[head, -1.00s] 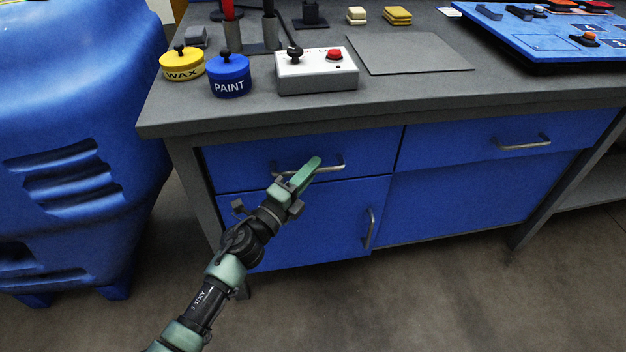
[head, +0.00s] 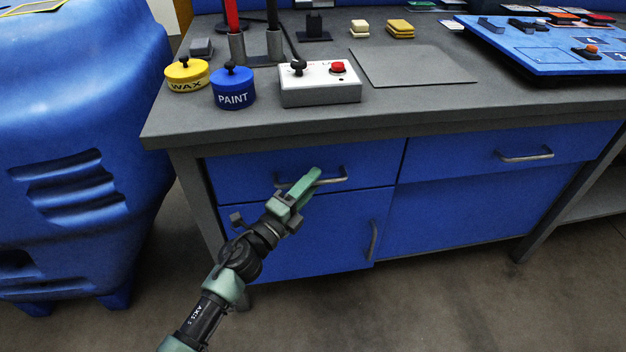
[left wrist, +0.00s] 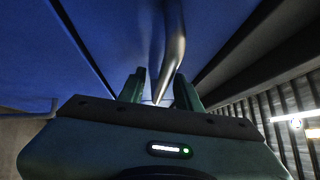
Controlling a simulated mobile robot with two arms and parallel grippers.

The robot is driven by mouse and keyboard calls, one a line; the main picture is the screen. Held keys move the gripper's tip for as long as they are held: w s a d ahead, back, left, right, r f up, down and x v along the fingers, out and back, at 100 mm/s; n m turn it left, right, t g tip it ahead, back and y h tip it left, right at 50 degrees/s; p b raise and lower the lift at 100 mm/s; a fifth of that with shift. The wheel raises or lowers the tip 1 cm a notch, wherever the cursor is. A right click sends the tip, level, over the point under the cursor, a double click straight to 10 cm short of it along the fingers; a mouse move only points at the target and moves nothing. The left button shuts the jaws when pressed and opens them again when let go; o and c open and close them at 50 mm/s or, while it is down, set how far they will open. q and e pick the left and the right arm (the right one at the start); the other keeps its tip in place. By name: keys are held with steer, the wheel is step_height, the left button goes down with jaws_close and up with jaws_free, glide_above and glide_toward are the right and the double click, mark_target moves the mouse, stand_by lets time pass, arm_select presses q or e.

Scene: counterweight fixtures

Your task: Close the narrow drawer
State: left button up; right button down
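The left drawer (head: 240,178) is blue with a grey bar handle (head: 331,180), under the workbench's left half. I cannot tell how far its front stands out. A blue right drawer (head: 450,158) has its own bar handle (head: 525,157). My left gripper (head: 312,178) is at the left drawer's handle. In the left wrist view, the handle (left wrist: 172,45) runs between the two fingers of my left gripper (left wrist: 160,88), which stand apart with some room beside the bar. I cannot tell whether a finger touches it. My right gripper is not in view.
Below the left drawer is a blue cabinet door (head: 320,235) with a vertical handle. A large blue bin (head: 70,120) stands left of the bench. The grey bench top (head: 420,105) holds tins, a switch box (head: 320,88) and a blue board (head: 560,65). The floor in front is clear.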

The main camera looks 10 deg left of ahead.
arm_select(q)
steer(key=r+v, duration=0.1)
steer(key=v, duration=0.5)
steer(key=shift+s+a+f, duration=0.2)
steer(key=shift+s+f, duration=0.2)
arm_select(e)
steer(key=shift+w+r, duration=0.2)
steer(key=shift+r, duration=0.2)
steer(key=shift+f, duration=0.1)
